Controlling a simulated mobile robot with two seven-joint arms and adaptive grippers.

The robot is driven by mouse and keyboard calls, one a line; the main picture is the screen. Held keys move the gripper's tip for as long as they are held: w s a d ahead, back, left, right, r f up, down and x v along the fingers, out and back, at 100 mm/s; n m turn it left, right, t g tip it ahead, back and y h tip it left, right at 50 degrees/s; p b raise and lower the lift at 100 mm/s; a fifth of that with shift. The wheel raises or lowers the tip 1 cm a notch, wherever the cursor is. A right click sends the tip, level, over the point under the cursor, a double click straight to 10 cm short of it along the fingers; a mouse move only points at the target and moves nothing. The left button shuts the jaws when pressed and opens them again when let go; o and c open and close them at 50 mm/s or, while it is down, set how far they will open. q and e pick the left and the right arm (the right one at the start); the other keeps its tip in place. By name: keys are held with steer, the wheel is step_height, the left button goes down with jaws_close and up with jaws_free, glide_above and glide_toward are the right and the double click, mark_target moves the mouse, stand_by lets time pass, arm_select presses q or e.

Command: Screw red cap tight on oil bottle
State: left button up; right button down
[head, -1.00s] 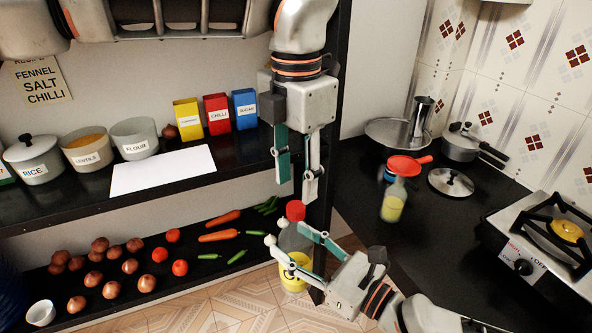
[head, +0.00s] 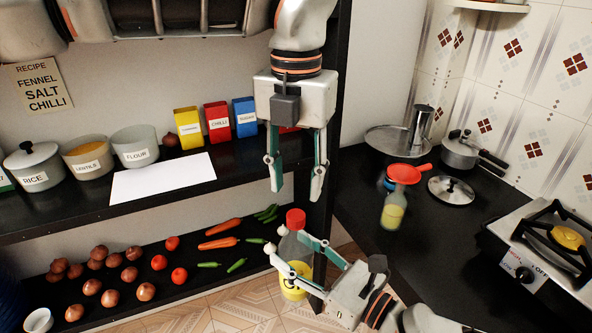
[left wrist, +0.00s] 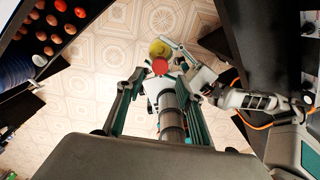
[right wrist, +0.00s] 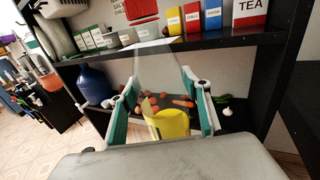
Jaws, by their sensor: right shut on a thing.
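The clear oil bottle (head: 291,246) with a yellow lower part stands upright below the shelf edge in the head view. The red cap (head: 296,219) sits on its top; I cannot tell how tight it is. My right gripper (head: 286,244) is shut on the bottle's body, and the right wrist view shows the bottle (right wrist: 168,122) between its fingers. My left gripper (head: 297,193) points down above the cap, open and empty, its fingers apart. In the left wrist view the red cap (left wrist: 160,66) appears beyond the left fingertips, with the bottle's yellow part (left wrist: 160,48) behind it.
The dark shelf post (head: 326,215) is close beside the bottle. The upper shelf holds labelled pots and a white sheet (head: 163,177); the lower shelf holds vegetables. On the right counter (head: 435,240) stand another bottle (head: 393,210) with a red funnel (head: 405,173), cookware and a stove (head: 550,240).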

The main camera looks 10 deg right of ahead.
mark_target(295, 214)
arm_select(q)
step_height(295, 214, down, 7)
steer(key=shift+r, duration=0.15)
stand_by(0.4)
jaws_close()
steer(key=shift+o, duration=0.6)
jaws_free()
steer(key=shift+r, duration=0.1)
step_height(295, 214, up, 12)
